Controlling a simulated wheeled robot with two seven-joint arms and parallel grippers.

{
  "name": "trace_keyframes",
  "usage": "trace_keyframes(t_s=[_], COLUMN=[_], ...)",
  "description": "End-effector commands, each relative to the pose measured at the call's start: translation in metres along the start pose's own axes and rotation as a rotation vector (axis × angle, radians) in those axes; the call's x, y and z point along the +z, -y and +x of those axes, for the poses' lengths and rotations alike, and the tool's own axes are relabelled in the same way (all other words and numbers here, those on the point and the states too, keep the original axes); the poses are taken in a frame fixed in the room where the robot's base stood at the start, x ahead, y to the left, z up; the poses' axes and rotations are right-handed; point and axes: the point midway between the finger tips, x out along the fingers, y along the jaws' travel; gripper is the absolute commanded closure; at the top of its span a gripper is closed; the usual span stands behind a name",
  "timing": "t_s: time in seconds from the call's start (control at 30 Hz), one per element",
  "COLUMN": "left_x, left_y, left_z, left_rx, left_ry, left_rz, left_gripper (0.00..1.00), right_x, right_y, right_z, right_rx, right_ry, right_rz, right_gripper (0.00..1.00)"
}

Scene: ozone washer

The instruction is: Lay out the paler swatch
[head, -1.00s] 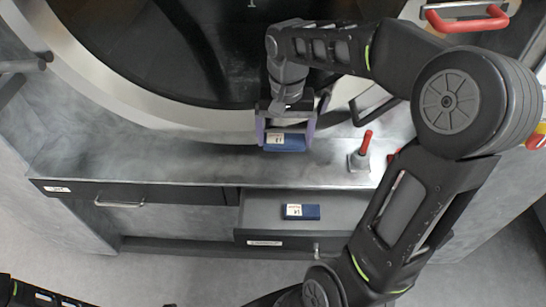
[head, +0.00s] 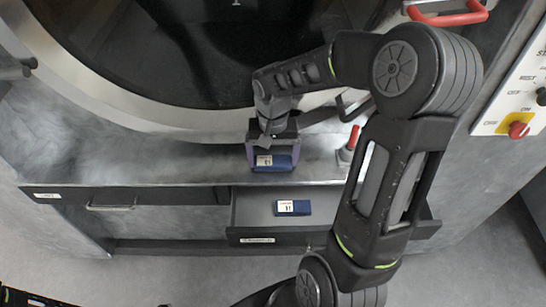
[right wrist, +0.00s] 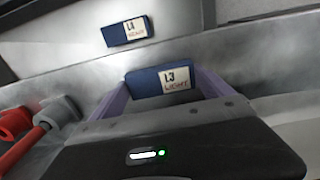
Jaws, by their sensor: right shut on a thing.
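My right gripper (head: 272,158) is shut on a dark blue swatch (head: 284,164) with a white label. It holds the swatch over the front part of the grey ledge, above the open drawer's back side. In the right wrist view the held swatch (right wrist: 145,83) sits between the purple fingers, its label reading something like "L3". A second dark blue swatch (head: 300,208) with a white label lies in the open drawer (head: 250,203); it also shows in the right wrist view (right wrist: 115,36). Both blues look much alike. My left gripper is out of view.
A red-handled lever (head: 352,140) stands on the ledge (head: 120,150) right of the gripper. A closed drawer (head: 130,196) is at left. The big round washer door (head: 190,50) is behind. A control panel (head: 515,105) with a red knob is at right. The ledge's left is clear.

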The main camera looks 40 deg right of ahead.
Motion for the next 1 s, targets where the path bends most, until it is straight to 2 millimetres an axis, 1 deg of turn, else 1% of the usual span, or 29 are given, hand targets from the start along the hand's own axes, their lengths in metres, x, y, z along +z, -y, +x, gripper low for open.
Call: trace_keyframes(t_s=[0.07,0.27,0.43,0.47,0.57,0.83,0.9,1.0], left_x=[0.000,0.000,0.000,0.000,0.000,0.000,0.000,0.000], left_y=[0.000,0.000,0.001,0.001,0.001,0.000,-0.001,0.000], left_z=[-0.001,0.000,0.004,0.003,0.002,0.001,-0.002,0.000], left_rx=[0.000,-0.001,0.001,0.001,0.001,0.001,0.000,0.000], left_ry=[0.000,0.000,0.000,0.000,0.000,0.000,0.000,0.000], left_rz=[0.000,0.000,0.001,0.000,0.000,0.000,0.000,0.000], left_gripper=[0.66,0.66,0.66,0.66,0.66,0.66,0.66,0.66], right_x=[0.000,0.000,0.000,0.000,0.000,0.000,0.000,-0.001], right_y=[0.000,0.000,0.000,0.000,0.000,0.000,0.000,0.000], right_z=[0.004,0.004,0.010,0.008,0.007,0.006,0.003,-0.004], right_rx=[0.000,0.000,0.000,0.000,0.000,0.000,0.000,-0.001], right_ry=[0.000,-0.001,-0.001,-0.001,-0.001,-0.001,-0.001,-0.004], right_rz=[-0.001,-0.001,-0.001,0.000,0.000,-0.001,-0.001,0.000], right_gripper=[0.50,0.50,0.50,0.07,0.00,0.00,0.00,0.00])
